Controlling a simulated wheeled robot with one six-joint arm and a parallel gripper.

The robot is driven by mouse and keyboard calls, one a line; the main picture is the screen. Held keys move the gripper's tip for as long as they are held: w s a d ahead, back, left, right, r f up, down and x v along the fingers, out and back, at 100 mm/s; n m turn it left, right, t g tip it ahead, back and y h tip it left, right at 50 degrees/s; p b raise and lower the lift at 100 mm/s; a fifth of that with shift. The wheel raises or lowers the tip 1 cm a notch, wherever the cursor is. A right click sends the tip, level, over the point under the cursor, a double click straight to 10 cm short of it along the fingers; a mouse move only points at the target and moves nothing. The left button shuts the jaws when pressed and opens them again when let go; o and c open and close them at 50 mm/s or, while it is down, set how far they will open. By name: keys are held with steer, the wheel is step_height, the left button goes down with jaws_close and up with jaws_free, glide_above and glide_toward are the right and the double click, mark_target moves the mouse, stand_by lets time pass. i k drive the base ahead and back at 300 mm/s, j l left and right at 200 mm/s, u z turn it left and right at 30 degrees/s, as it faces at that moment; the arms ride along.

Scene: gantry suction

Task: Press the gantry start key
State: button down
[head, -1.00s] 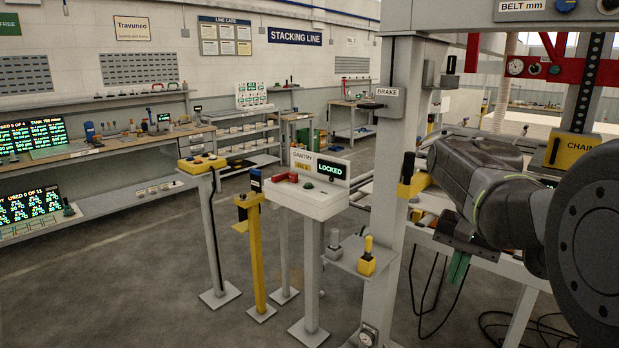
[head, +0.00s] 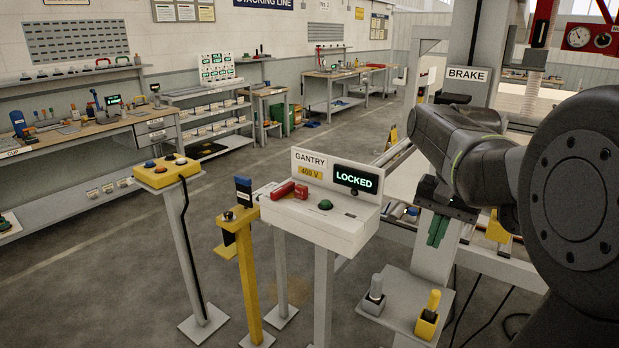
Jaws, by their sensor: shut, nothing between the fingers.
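A yellow button box (head: 167,172) on a post and a yellow stand (head: 249,275) are left of the console. A shelf with a grey lever (head: 375,290) and a yellow lever (head: 429,310) is below my gripper. Open floor lies to the left.

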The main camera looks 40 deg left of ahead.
mark_target(324, 203)
steer(key=i+j, duration=0.1)
steer(key=j, duration=0.45)
steer(key=i+j, duration=0.15)
steer(key=j, duration=0.4)
steer(key=i+j+z, duration=0.1)
steer(key=j, duration=0.45)
steer(key=i+j, duration=0.1)
steer(key=j, duration=0.45)
